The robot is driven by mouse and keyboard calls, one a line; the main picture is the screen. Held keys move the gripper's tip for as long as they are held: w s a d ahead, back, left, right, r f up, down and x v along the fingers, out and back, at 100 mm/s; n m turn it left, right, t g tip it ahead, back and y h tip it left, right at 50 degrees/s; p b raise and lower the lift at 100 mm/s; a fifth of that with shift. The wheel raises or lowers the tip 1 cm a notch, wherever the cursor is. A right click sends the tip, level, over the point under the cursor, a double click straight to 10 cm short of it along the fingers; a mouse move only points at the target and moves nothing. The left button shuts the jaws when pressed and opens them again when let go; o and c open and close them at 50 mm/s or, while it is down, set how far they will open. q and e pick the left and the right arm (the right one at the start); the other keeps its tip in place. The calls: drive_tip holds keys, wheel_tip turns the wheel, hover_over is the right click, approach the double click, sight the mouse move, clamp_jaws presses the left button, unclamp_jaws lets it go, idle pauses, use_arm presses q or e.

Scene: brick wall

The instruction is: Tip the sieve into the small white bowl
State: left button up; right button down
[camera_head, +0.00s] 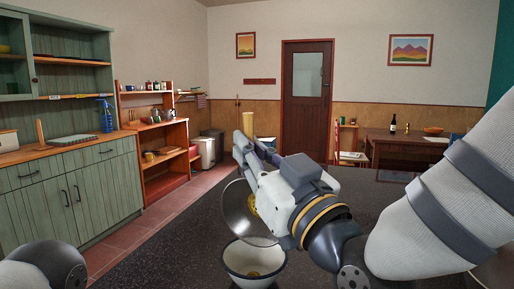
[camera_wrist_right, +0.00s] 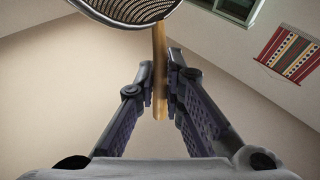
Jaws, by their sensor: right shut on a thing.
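My right gripper (camera_head: 246,143) is shut on the wooden handle (camera_wrist_right: 160,60) of the sieve, between its fingertips in the right wrist view. The sieve (camera_head: 236,212) is a round metal mesh strainer, steeply tilted in the head view, with a little yellow stuff showing at its right side. Its mesh also shows at the top of the right wrist view. The small white bowl (camera_head: 238,259) has a dark rim and stands upright on the dark counter just below the sieve. Some yellow stuff lies in the bowl. My left gripper is out of view.
The dark speckled counter (camera_head: 165,245) is clear left of the bowl. Green cabinets (camera_head: 85,195) with a blue spray bottle (camera_head: 106,116) on top stand at left. A wooden table (camera_head: 400,140) with a bottle and a bowl stands at the back right.

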drive_tip(key=shift+s+a+f+n+y, duration=0.15)
drive_tip(key=shift+s+a+n+y, duration=0.4)
drive_tip(key=shift+s+n, duration=0.35)
drive_tip(key=shift+s+a+f+n+y, duration=0.1)
drive_tip(key=shift+s+a+n+y, duration=0.2)
drive_tip(key=shift+s+n+y, duration=0.5)
drive_tip(key=shift+s+a+f+n+y, duration=0.15)
drive_tip(key=shift+s+a+n+y, duration=0.3)
drive_tip(key=shift+s+n, duration=0.5)
drive_tip(key=shift+w, duration=0.1)
